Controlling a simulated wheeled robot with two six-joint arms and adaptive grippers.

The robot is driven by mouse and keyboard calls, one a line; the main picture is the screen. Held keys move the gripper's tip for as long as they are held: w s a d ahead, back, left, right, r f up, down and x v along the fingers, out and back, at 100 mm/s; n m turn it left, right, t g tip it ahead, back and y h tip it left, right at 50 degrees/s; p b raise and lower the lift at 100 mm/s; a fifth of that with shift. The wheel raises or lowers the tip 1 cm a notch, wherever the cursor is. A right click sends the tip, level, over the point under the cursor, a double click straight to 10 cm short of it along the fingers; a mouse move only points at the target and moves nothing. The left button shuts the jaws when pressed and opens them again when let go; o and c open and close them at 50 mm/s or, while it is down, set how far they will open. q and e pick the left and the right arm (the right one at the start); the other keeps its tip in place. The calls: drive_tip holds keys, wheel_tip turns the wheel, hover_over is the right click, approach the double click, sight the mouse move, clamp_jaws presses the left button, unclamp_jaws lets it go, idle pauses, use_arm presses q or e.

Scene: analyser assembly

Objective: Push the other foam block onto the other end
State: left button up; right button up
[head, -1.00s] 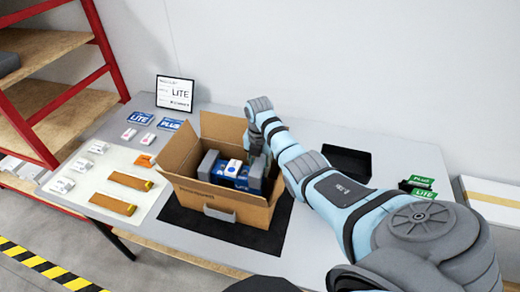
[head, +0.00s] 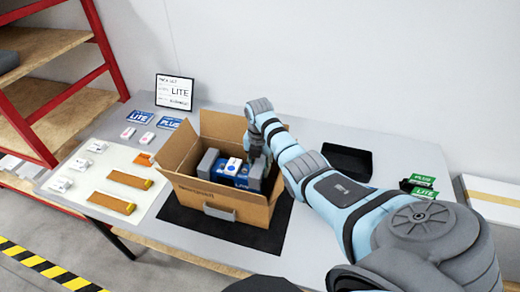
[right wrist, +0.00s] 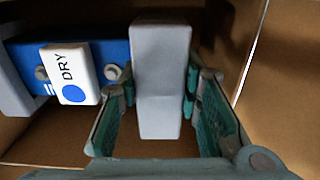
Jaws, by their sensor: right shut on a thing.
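A grey foam block (right wrist: 162,75) stands upright between the fingers of my right gripper (right wrist: 160,108), which is shut on it. The block is at the right end of the blue analyser (right wrist: 108,52), close against it; I cannot tell how far it is seated. The other grey foam block (head: 207,163) is at the analyser's left end, and its edge shows in the right wrist view (right wrist: 12,80). A white packet marked DRY (right wrist: 70,72) lies on the analyser. All are inside the open cardboard box (head: 222,194). In the head view my right gripper (head: 257,158) is partly hidden. My left gripper is not in view.
The box stands on a dark mat (head: 230,232) with its flaps raised. Brown pieces (head: 120,190) and small white packets lie on a pale sheet to the left. A black tray (head: 348,162) and green cards (head: 420,186) are to the right.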

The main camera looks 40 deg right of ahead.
drive_tip(key=shift+f+b, duration=0.35)
drive_tip(key=shift+f, duration=0.1)
idle(0.4)
drive_tip(key=o, duration=1)
drive_tip(key=shift+s, duration=0.1)
wheel_tip(320, 180, up, 3)
drive_tip(key=p, duration=0.3)
drive_tip(key=shift+r+p, duration=0.45)
drive_tip(key=shift+r, duration=1.55)
